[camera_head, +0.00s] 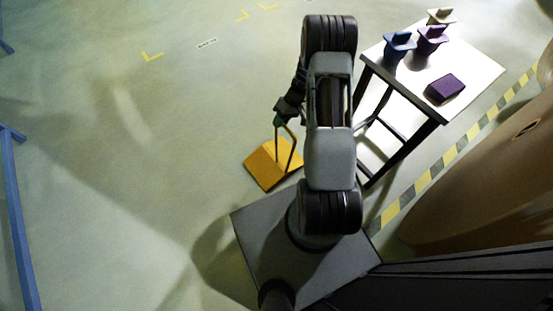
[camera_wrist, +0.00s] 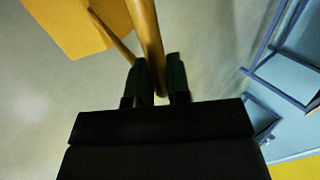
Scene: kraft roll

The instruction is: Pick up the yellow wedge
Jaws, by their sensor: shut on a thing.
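The yellow wedge (camera_head: 265,168) shows left of my arm in the head view, with a looped handle rising from it. My gripper (camera_head: 279,121) is at the top of that handle. In the wrist view the wedge (camera_wrist: 72,28) fills the upper left, and its handle runs down between the two fingers. My gripper (camera_wrist: 160,82) is shut on the handle there. The finger contact is partly dark. I cannot tell whether the wedge touches the floor or hangs above it.
A small table (camera_head: 480,72) at the right bears a purple block (camera_head: 445,88), a blue piece (camera_head: 399,43), a purple piece (camera_head: 432,38) and a cream piece (camera_head: 441,16). A large brown roll (camera_head: 485,190) lies beyond striped floor tape. The floor to the left is clear up to a blue frame (camera_head: 20,220).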

